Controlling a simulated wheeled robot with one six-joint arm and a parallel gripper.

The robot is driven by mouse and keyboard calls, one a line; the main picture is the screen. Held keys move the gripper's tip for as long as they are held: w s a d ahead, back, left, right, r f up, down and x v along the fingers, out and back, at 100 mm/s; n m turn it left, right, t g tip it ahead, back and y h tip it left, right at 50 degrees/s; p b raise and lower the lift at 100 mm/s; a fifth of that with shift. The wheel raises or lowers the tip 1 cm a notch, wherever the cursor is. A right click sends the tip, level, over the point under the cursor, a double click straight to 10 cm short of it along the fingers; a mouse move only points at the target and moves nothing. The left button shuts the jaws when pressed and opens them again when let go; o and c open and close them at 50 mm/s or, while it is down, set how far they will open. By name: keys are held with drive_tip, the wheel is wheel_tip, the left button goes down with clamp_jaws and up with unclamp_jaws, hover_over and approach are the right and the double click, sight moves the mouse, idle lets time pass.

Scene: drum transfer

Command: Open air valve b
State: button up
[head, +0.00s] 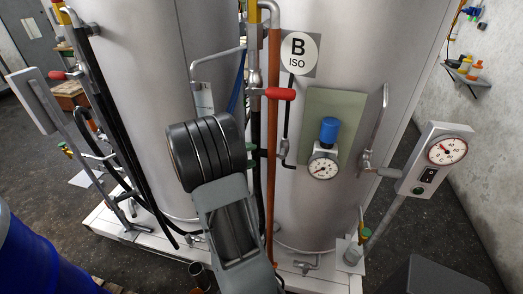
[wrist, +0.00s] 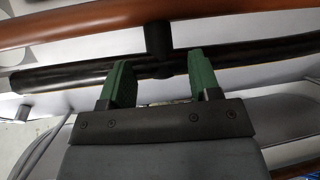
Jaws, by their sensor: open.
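In the head view, tank B (head: 345,150) carries a round "B ISO" sign. A red-handled lever valve (head: 280,94) sits on the pipework at its left. A blue-knobbed regulator (head: 329,130) with a gauge (head: 322,167) is on the green panel. No label marks which part is air valve b. My gripper (wrist: 160,85) shows in the wrist view with its two green fingers apart. A black pipe (wrist: 60,75) crosses just beyond the fingertips; contact cannot be told. The gap holds no clearly gripped object. In the head view my arm hides the gripper.
A copper pipe (head: 272,165) runs vertically beside tank B and crosses the wrist view's top (wrist: 90,20). A gauge box (head: 437,158) stands at the right. A blue drum (head: 35,260) is at the lower left. Another tank (head: 150,90) with hoses stands left.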

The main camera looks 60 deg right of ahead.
sight(268, 154)
drive_tip(key=shift+p+x, duration=0.4)
drive_tip(key=shift+x, duration=1.95)
clamp_jaws()
